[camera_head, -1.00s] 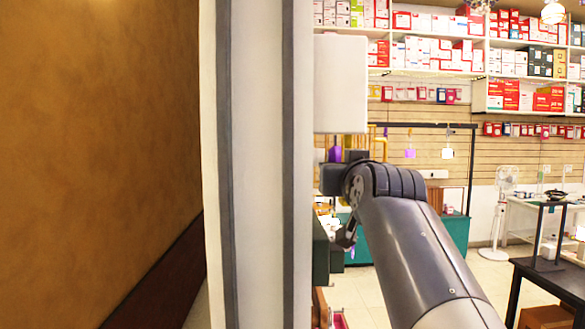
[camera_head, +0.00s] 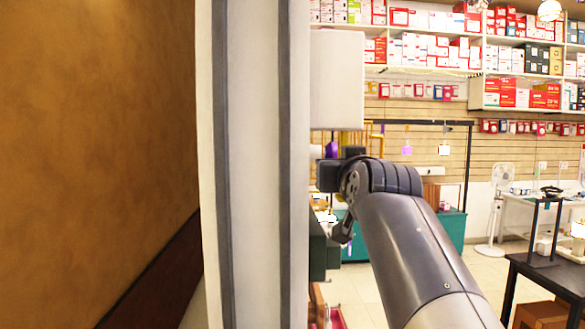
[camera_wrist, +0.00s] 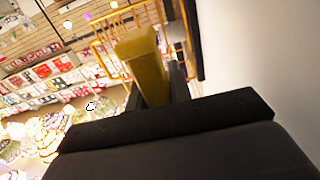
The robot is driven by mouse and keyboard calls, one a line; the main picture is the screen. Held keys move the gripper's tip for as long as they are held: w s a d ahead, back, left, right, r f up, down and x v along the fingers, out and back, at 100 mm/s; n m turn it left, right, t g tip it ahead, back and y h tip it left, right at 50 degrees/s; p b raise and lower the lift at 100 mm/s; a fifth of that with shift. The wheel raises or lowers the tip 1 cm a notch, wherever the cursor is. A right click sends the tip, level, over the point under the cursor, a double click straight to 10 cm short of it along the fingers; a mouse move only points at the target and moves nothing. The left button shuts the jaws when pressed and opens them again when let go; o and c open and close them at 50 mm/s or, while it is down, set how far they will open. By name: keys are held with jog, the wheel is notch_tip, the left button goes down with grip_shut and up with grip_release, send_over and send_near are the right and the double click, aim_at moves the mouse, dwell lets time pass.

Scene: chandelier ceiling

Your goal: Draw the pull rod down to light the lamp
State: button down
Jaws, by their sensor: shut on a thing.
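A white box-like lampshade (camera_head: 337,85) hangs in the head view, just right of the pillar, which hides its left side. I cannot tell whether it is lit. My gripper is below the shade, partly hidden by the pillar and my wrist. In the wrist view, a yellow-gold rod (camera_wrist: 143,62) stands between the dark fingers of my gripper (camera_wrist: 158,88), which is shut on it. The rod's lower end is hidden by the gripper. The rod can hardly be made out in the head view.
A pale pillar (camera_head: 255,170) with grey stripes stands close on the left, beside a brown wall (camera_head: 100,130). Behind are shelves of boxes (camera_head: 430,50), a green counter (camera_head: 450,232), a white fan (camera_head: 500,195) and a black table (camera_head: 545,275). Open floor lies between.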

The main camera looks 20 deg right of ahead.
jog(key=shift+f, duration=0.2)
jog(key=shift+f+b, duration=0.65)
jog(key=shift+b, duration=0.05)
jog(key=shift+r, duration=0.2)
jog(key=shift+r+p, duration=0.6)
jog(key=shift+r, duration=0.05)
jog(key=c, duration=0.6)
grip_release()
jog(key=shift+s, duration=0.1)
jog(key=shift+b+v, duration=1.3)
jog(key=shift+v, duration=2.4)
